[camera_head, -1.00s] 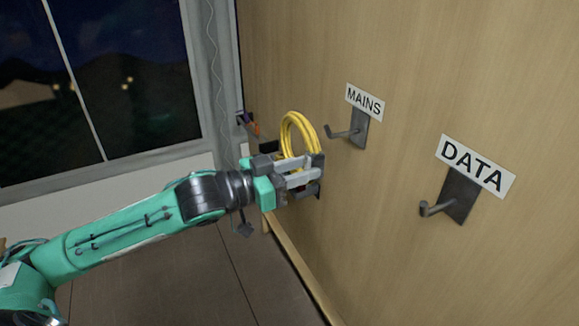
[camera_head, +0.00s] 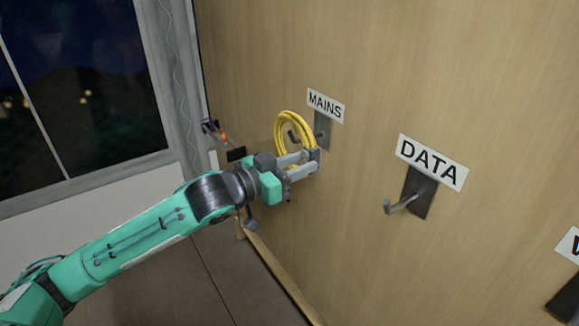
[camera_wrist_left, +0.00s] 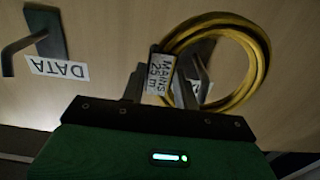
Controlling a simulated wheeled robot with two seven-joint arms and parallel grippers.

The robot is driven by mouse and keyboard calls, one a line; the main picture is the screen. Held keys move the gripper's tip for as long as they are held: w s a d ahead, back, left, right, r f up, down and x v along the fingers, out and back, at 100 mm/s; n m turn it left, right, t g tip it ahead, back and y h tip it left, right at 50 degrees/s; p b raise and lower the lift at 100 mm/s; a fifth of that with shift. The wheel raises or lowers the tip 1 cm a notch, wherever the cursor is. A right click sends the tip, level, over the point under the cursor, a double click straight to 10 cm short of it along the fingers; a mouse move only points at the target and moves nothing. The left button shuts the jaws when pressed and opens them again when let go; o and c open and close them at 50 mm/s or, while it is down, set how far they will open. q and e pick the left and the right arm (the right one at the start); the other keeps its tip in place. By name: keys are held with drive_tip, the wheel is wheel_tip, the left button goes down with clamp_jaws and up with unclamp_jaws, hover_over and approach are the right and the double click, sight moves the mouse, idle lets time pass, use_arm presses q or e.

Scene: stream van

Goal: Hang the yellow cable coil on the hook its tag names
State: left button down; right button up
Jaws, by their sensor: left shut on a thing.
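The yellow cable coil (camera_head: 281,133) hangs upright above the fingers of my left gripper (camera_head: 304,164), which is shut on it. In the left wrist view the coil (camera_wrist_left: 262,62) shows as a ring beside the tag (camera_wrist_left: 160,78), which reads MAINS 25 m. The MAINS hook (camera_head: 322,131) is on the wall just behind the coil. Its tip shows through the ring in the head view; I cannot tell whether the ring is around it or only in front. The MAINS label (camera_head: 325,106) is above the hook. My right gripper is not in view.
Another label (camera_head: 571,246) is cut off at the right edge. A dark bracket with a small orange item (camera_head: 222,137) is beyond the coil. Wall between hooks is bare.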

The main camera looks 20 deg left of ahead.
use_arm(q)
drive_tip(key=shift+x, duration=1.7)
drive_tip(key=shift+w+d+f+b, duration=0.1)
drive_tip(key=shift+f+b, duration=0.15)
drive_tip(key=shift+b, duration=0.05)
drive_tip(key=shift+f+b, duration=0.55)
drive_tip(key=shift+f, duration=0.55)
drive_tip(key=c, duration=1.1)
unclamp_jaws()
drive_tip(key=shift+o, duration=0.7)
drive_tip(key=shift+f, duration=0.1)
